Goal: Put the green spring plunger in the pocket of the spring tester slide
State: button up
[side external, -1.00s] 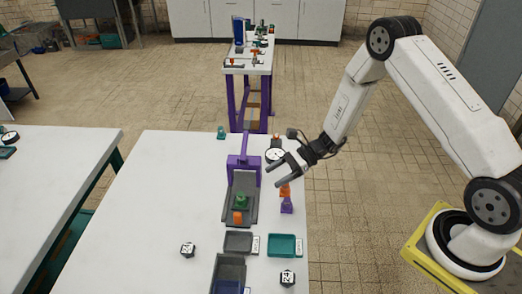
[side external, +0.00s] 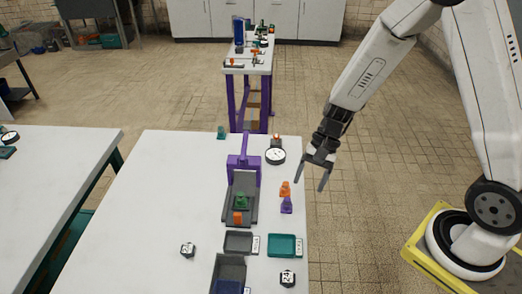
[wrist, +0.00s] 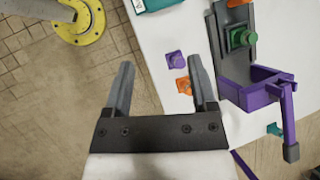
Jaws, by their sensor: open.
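The spring tester has a purple frame (side external: 243,167) with an upright lever and a dark grey slide (side external: 234,185) in front of it. A green spring plunger (side external: 241,201) stands upright on the slide, behind an orange part (side external: 238,218). It also shows in the wrist view (wrist: 242,36), on a dark square seat; I cannot tell how deep it sits in the pocket. A second green piece (side external: 221,132) stands at the table's back, left of the tester. My gripper (side external: 311,185) is open and empty, right of the table's edge and apart from both green pieces.
An orange plunger (side external: 285,188) and a purple one (side external: 286,206) stand right of the slide. A round dial gauge (side external: 276,157) lies behind them. A grey tray (side external: 238,243), a teal tray (side external: 283,245) and a dark bin (side external: 229,265) are nearer. The table's left side is mostly clear.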

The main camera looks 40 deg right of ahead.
jog(key=s+d+r+n+t+h, duration=0.3)
jog(key=r+n+h, duration=0.3)
jog(key=n, duration=0.4)
jog(key=shift+s+d+r+n+t, duration=0.45)
jog(key=shift+s+r, duration=0.15)
jog(key=shift+s, duration=0.2)
